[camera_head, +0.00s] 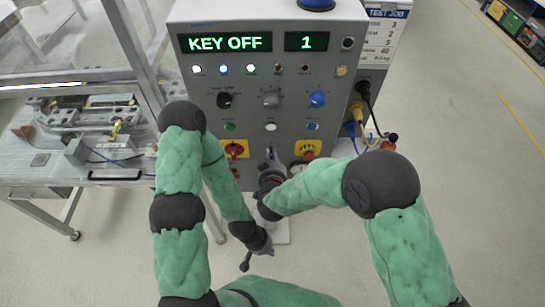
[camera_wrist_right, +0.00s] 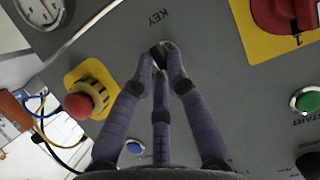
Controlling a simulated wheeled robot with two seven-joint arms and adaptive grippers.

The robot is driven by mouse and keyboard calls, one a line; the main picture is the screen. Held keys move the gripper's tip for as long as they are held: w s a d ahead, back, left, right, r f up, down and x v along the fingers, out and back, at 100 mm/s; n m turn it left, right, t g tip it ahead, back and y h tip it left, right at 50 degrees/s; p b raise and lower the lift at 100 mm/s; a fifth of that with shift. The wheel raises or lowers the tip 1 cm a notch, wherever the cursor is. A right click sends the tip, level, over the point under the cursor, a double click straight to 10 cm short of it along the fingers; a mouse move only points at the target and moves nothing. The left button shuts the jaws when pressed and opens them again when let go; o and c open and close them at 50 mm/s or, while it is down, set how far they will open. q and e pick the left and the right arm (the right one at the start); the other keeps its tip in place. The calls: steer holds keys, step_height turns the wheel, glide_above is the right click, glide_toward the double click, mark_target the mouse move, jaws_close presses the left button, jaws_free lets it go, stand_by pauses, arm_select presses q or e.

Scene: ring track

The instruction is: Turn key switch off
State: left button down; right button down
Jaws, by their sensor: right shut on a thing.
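The key switch (camera_wrist_right: 157,52) sits on the grey panel beside the printed KEY label in the right wrist view. My right gripper (camera_wrist_right: 160,62) has its fingertips closed on it and hides most of it. In the head view my right gripper (camera_head: 268,158) reaches the panel's lower middle, where the key is hidden. The left display (camera_head: 225,43) reads KEY OFF in green. My left gripper (camera_head: 247,262) hangs low in front of the panel, away from it. Its fingers are too small to judge.
A red-handled yellow switch (camera_head: 235,149) and a red emergency button on yellow (camera_head: 307,149) flank my right gripper. A gauge (camera_wrist_right: 42,10) and a green button (camera_wrist_right: 307,99) also sit nearby. A metal workbench (camera_head: 90,150) stands left.

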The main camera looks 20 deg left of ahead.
steer(key=c, duration=1.2)
jaws_free()
step_height(320, 180, up, 10)
